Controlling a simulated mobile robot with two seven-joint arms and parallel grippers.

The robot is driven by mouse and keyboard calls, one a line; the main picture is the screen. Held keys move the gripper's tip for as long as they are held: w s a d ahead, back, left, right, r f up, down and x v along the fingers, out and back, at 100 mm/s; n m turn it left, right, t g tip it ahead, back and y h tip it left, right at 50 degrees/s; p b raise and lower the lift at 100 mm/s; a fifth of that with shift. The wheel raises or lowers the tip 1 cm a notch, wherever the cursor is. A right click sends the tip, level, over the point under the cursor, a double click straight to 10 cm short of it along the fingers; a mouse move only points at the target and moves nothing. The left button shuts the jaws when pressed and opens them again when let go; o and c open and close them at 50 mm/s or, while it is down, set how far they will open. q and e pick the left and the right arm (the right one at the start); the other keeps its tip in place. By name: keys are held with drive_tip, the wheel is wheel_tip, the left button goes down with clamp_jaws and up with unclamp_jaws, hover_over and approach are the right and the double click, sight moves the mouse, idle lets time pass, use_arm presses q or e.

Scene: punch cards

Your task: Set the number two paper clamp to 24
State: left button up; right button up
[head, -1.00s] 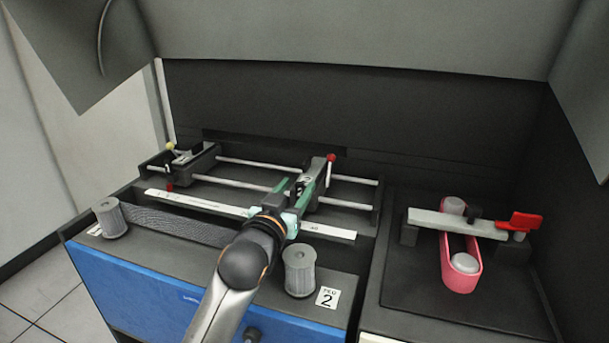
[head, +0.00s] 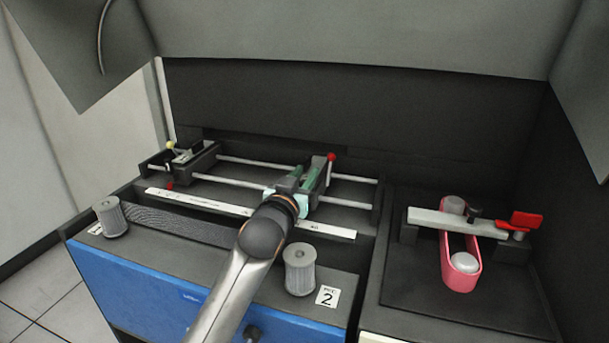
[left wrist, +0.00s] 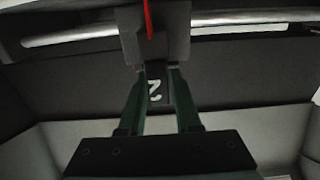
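The number two paper clamp is the dark block with a red-tipped lever (head: 325,172), toward the right end of two horizontal rails. Its white "2" label (left wrist: 155,90) faces me in the left wrist view. My left gripper (head: 300,178) reaches the clamp from the front. Its green fingers stand apart on either side of the labelled part; firm contact cannot be made out. A white scale strip (head: 335,231) runs in front of the rails, its numbers too small to read and partly hidden by my arm. My right gripper is not in view.
Another clamp with a yellow-tipped lever (head: 186,157) sits at the rails' left end. Ribbed grey rollers (head: 300,270) stand on the front ledge. A pink holder (head: 459,262) and red-handled bar (head: 520,222) are at right. The rails between the clamps are clear.

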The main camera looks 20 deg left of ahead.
use_arm(q)
clamp_jaws()
idle(1.0)
